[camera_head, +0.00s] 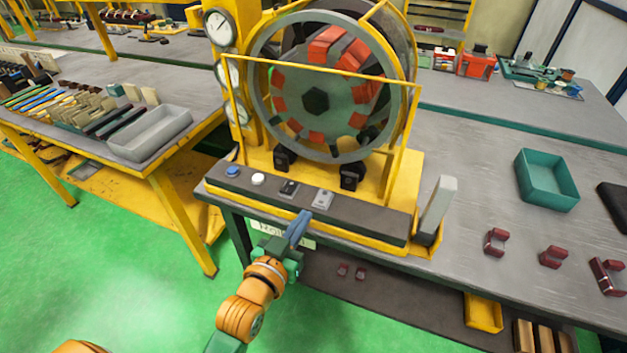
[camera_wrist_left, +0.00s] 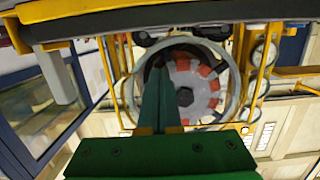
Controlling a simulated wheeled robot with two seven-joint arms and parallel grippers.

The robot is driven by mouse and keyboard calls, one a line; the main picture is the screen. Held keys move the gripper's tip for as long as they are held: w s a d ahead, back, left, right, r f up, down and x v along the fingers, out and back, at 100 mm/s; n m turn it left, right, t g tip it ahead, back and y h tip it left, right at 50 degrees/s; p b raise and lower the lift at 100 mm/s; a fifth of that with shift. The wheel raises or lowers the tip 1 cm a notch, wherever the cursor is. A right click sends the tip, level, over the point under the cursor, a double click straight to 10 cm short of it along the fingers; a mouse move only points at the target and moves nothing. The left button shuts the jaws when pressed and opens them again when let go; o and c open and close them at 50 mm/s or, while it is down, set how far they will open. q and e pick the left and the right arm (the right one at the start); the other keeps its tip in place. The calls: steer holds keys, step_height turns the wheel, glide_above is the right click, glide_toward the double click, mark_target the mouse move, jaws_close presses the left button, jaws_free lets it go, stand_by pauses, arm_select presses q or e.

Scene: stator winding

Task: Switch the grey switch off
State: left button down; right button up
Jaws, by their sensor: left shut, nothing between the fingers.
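The grey switch (camera_head: 323,199) sits at the right end of the row of controls on the dark control panel (camera_head: 370,221), at the front of the yellow winding machine. My left gripper (camera_head: 304,215) is shut and empty, its fingertips by the panel's front edge, just below and left of the grey switch. I cannot tell whether they touch the panel. In the left wrist view the closed fingers (camera_wrist_left: 160,75) point toward the machine, and the switch cannot be made out there. My right gripper is not in view.
A black switch (camera_head: 289,188), a white button (camera_head: 258,179) and a blue button (camera_head: 233,171) sit left of the grey switch. The stator wheel (camera_head: 316,100) stands behind the panel. A grey upright block (camera_head: 437,205) and a teal bin (camera_head: 547,180) are on the right.

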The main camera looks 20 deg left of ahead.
arm_select(q)
steer(key=r, duration=0.2)
glide_above(320, 202)
steer(key=s, duration=0.1)
steer(key=shift+s+a+f+p, duration=0.1)
steer(key=shift+f+p, duration=0.35)
steer(key=f, duration=0.1)
steer(key=w+f, duration=0.1)
steer(key=f, duration=0.1)
steer(key=shift+f, duration=0.6)
